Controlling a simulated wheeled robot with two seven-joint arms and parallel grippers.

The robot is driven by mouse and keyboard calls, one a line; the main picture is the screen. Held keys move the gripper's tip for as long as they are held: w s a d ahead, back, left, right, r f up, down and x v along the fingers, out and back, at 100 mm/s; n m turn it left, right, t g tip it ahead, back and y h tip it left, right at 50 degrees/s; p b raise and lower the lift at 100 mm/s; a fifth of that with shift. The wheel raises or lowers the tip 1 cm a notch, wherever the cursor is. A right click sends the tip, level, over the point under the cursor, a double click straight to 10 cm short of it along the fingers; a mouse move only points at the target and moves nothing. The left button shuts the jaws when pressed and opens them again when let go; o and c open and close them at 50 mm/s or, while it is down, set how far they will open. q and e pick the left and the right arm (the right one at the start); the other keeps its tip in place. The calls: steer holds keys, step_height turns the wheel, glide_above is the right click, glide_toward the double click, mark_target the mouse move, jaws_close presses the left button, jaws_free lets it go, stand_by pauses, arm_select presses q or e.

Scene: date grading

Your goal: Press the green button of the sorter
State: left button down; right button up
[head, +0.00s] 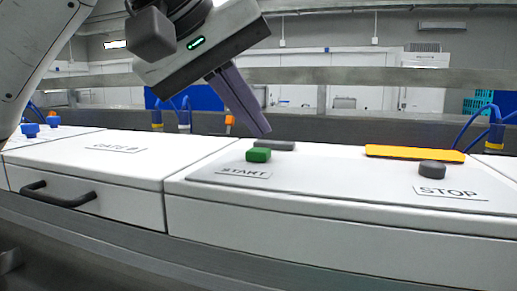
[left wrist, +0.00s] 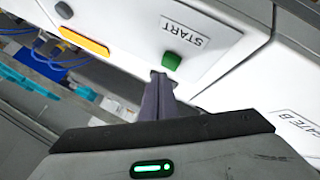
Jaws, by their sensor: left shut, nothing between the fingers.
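The green button (head: 258,155) stands on the white top of the sorter (head: 330,175), just behind the START label (head: 243,172). It also shows in the left wrist view (left wrist: 172,60), just beyond my fingertips. My left gripper (head: 262,132) is shut and empty. Its fingers point down at a slant, and the tips look close above and behind the button, apart from it. In the left wrist view the closed fingers (left wrist: 158,76) end beside the button. A dark grey round button (head: 432,169) sits by the STOP label (head: 450,193) at the right. My right gripper is not in view.
A flat grey piece (head: 275,145) lies just behind the green button. An orange-yellow plate (head: 414,153) lies toward the back right of the panel. A white drawer unit with a dark handle (head: 58,195) stands at the left. Metal rails (head: 360,77) run behind.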

arm_select(q)
steer(key=shift+f, duration=0.1)
steer(key=shift+f, duration=0.3)
